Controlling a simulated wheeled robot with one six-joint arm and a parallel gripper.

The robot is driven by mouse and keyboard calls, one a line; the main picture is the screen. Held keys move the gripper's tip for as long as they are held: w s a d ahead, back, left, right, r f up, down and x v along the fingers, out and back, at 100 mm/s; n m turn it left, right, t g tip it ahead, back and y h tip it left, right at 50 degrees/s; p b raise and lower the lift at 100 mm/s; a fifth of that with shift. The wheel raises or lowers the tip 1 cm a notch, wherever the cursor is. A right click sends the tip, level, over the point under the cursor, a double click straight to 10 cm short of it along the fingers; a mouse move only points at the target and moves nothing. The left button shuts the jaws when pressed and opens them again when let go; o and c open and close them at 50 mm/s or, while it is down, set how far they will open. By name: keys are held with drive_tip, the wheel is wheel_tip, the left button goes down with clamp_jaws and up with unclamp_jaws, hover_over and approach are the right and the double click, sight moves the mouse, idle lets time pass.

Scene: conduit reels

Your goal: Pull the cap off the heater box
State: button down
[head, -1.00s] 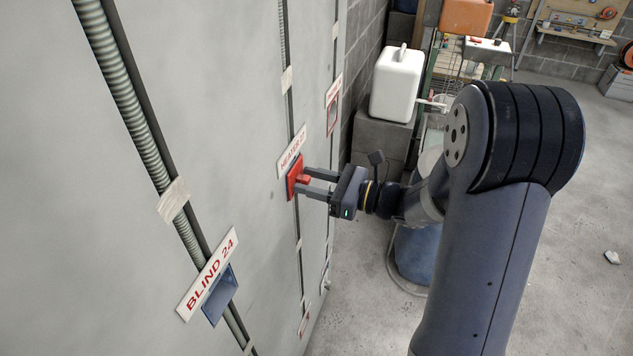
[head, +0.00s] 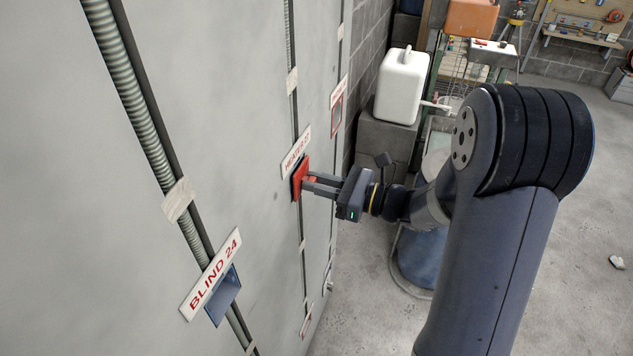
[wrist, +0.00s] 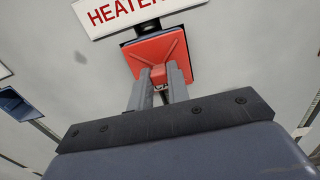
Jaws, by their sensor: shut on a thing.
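The red cap (head: 301,177) is at the heater box, under the sign reading HEATER (head: 296,153) on the grey wall. My gripper (head: 309,182) is shut on the small raised grip in the middle of the cap. In the wrist view the square cap (wrist: 152,52) sits slightly tilted beyond my two fingers (wrist: 158,78). A dark blue edge of the heater box (head: 294,188) shows behind the cap, so the cap stands a little out from it. The box's inside is hidden by the cap.
An open blue box (head: 224,297) under the BLIND 24 sign (head: 211,274) is nearer on the wall. A red-framed box (head: 337,116) is farther along. The floor at right is mostly clear.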

drive_tip(key=shift+v, duration=0.85)
idle(0.5)
drive_tip(key=shift+v, duration=2.45)
